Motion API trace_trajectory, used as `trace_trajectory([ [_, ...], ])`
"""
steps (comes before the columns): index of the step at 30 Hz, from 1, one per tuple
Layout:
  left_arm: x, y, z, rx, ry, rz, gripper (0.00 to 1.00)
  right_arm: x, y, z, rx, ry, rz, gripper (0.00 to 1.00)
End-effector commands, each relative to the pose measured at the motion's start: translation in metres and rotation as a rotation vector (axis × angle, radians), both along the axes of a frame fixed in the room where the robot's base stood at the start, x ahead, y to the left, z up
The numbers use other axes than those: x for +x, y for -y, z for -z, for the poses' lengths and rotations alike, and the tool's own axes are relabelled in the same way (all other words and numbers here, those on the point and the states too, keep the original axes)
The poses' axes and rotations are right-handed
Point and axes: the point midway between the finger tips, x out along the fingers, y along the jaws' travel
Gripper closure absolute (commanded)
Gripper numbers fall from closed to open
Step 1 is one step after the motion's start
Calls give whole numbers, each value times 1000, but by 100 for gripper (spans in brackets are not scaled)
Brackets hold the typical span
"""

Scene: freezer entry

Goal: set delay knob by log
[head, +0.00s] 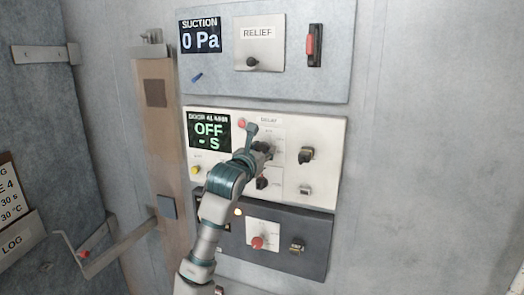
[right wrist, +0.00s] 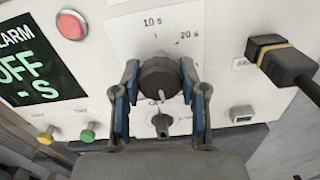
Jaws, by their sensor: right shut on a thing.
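The delay knob (right wrist: 160,76) is a dark round knob on the white door alarm panel (head: 322,128). My right gripper (right wrist: 160,80) is shut on it, one blue-padded finger on each side. A pale mark on the knob points down in the right wrist view; marks "10 s" and "20 s" are printed above it. In the head view my right gripper (head: 262,150) hides most of the knob, under the DELAY label (head: 268,121). The alarm display (head: 208,136) reads "OFF - S". The log (head: 10,195) at the left edge shows "30 s" and "30 °C", partly cut off. My left gripper is not in view.
A smaller dark knob (right wrist: 160,125) sits just below the delay knob. A red button (right wrist: 72,25), a yellow button (right wrist: 45,135) and a green button (right wrist: 87,135) are left of it. A black plug with cable (right wrist: 280,62) sticks out at right. A suction panel (head: 295,80) is above.

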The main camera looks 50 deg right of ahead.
Motion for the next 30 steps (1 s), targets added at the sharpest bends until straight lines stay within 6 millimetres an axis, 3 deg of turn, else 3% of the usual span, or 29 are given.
trace_trajectory([
  [11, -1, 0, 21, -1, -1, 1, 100, 0, 1, 1, -58, -169, -2, 92],
  [30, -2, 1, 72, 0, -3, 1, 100, 1, 1, 1, -225, -728, 0, 92],
])
